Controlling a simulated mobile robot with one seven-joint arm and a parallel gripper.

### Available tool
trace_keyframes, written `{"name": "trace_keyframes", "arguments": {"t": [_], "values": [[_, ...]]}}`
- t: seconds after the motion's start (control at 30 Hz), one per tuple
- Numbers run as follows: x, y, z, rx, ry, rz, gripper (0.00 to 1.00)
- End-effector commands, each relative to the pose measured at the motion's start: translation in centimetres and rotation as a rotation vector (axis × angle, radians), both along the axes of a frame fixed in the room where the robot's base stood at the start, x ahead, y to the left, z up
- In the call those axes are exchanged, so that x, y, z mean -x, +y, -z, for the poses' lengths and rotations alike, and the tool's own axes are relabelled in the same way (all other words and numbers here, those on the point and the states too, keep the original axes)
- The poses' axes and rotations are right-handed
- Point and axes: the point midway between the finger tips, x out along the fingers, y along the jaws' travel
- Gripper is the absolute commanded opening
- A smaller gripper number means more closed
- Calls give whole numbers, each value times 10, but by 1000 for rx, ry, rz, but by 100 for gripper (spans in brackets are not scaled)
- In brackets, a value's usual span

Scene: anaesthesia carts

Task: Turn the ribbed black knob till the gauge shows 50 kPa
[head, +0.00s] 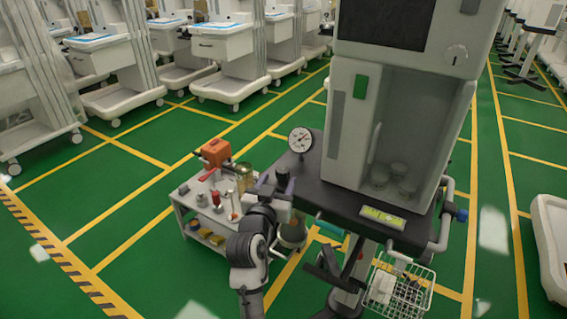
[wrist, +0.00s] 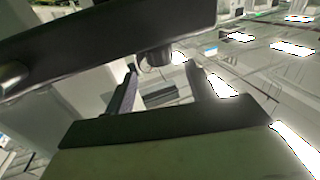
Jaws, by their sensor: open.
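The pressure gauge (head: 300,139) has a round white dial and stands at the left edge of the dark worktop (head: 335,200) in the head view. Its reading is too small to make out. A black knob-like cylinder (head: 282,178) shows at the worktop's left front corner, just beyond my arm. In the wrist view a short dark cylinder, probably the knob (wrist: 153,57), shows below a dark slab (wrist: 110,40). My gripper (wrist: 161,70) is open, its fingers pointing towards that cylinder with nothing between them. In the head view my arm hides the fingers.
A low grey trolley (head: 190,205) with an orange box (head: 215,152) and several small items stands left of my arm. A white wire basket (head: 400,292) hangs below the worktop at right. Other carts line the back left. Green floor is open at the left.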

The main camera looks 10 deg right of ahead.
Motion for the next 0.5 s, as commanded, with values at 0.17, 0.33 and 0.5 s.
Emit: {"name": "trace_keyframes", "arguments": {"t": [0.17, 0.33, 0.5], "values": [[-33, -19, -3, -1, -1, 0, 55], [-54, -31, -2, 0, 0, -1, 55], [-63, -36, -1, 1, -1, -1, 55]]}}
